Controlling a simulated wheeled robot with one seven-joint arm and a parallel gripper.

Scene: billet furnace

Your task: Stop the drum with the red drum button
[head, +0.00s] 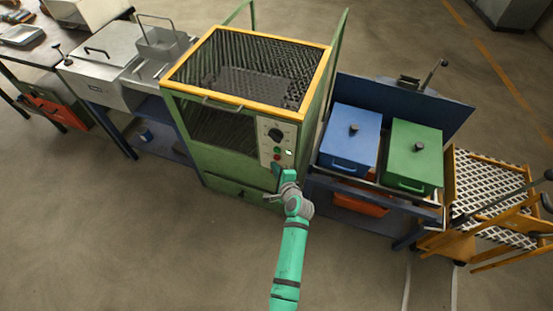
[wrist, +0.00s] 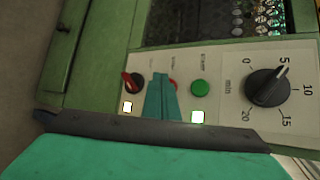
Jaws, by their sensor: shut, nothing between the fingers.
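The green drum machine (head: 240,190) has a pale control panel (head: 266,148) on its front right edge. In the wrist view, a sliver of the red drum button (wrist: 174,83) shows behind my gripper (wrist: 163,97), which hides most of it. My gripper is shut and empty, with its tips at the panel in the head view (head: 279,172). I cannot tell whether they touch the button. A green button (wrist: 200,88) sits to the right of the red one. A black switch with a red handle (wrist: 132,81) sits to the left.
The black minute dial (wrist: 268,86) is further right on the panel. Two white lamps (wrist: 128,107) (wrist: 197,117) are lit. A blue box (head: 350,138) and a green box (head: 413,155) stand on a bench at right. The floor in front is clear.

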